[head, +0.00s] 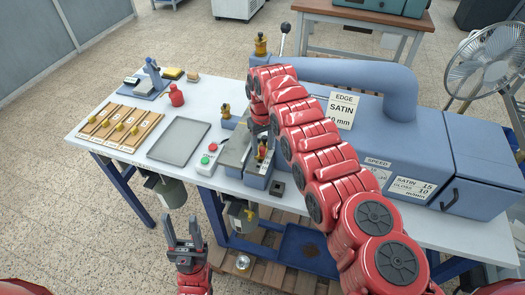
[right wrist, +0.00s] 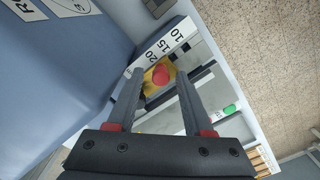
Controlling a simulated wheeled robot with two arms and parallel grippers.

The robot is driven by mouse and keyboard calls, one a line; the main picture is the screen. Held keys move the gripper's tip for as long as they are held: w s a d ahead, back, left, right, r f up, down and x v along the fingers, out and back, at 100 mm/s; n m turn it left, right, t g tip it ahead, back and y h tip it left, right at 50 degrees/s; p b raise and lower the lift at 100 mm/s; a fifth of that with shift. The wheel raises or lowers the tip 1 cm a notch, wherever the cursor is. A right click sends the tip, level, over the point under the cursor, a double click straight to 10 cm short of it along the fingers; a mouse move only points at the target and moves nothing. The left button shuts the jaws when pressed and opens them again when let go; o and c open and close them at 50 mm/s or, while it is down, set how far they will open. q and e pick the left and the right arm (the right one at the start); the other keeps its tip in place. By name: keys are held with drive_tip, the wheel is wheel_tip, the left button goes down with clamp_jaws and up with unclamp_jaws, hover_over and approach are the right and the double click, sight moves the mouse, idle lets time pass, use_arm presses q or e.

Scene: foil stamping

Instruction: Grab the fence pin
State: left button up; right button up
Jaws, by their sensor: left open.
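A red-topped pin (right wrist: 161,74), which I take for the fence pin, stands on a yellow part beside a scale marked 10, 15 and 20. In the right wrist view it lies between the fingertips of my right gripper (right wrist: 160,84), with a gap on each side. The fingers are open, and I cannot tell how far below them the pin is. In the head view my right arm covers much of this area; a small red and yellow part (head: 262,152) shows just below the hand. My left gripper (head: 183,231) is open and empty, low in front of the table.
The blue machine (head: 440,150) fills the table's right side. Left of it are a control box with green and red buttons (head: 208,158), a grey tray (head: 180,143), a wooden rack (head: 120,126) and a red bottle (head: 176,95). The table's front left edge is clear.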

clamp_jaws()
drive_tip(key=shift+r, duration=0.15)
